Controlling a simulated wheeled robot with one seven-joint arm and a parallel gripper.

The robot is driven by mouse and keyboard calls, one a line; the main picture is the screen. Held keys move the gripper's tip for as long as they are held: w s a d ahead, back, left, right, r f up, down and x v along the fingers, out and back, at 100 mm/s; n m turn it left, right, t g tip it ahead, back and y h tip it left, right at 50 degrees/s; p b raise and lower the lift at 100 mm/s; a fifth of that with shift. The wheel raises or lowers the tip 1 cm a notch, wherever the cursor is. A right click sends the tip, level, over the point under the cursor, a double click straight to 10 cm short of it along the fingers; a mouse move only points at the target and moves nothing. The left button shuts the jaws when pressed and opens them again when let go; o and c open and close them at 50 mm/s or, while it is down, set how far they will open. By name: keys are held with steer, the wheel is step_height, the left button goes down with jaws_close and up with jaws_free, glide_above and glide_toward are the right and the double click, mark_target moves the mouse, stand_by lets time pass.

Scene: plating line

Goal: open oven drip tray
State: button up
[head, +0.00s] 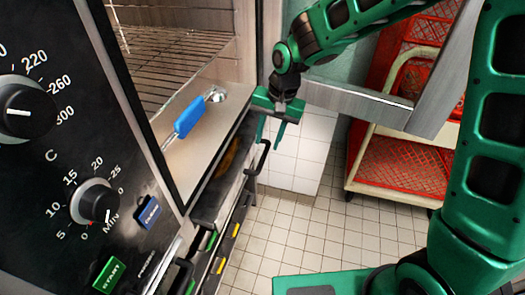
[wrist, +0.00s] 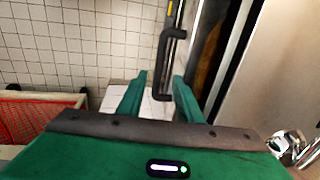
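My gripper (head: 270,134) hangs in front of the oven's lower edge, fingers pointing down. In the wrist view its two fingers (wrist: 158,92) stand apart with nothing between them. A black bar handle (head: 263,158) is on the front below the oven, just below and beside the fingertips. In the wrist view the handle (wrist: 164,68) lies ahead of the gap between the fingers; I see no clear contact. Behind it is a dark slot with a brown surface (head: 229,157), which looks like the drip tray; how far it is out, I cannot tell.
The oven chamber with its wire rack (head: 160,70) is open above. A blue-handled utensil (head: 190,117) lies on the steel ledge. The control panel (head: 60,150) is at left. A cart with red crates (head: 400,165) stands at right. The tiled floor (head: 300,235) between is clear.

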mark_target(263, 155)
steer(key=f, duration=0.4)
steer(key=a+f, duration=0.1)
steer(key=f, duration=0.1)
steer(key=shift+w, duration=0.2)
steer(key=shift+r, duration=0.1)
jaws_close()
steer(key=shift+a, duration=0.1)
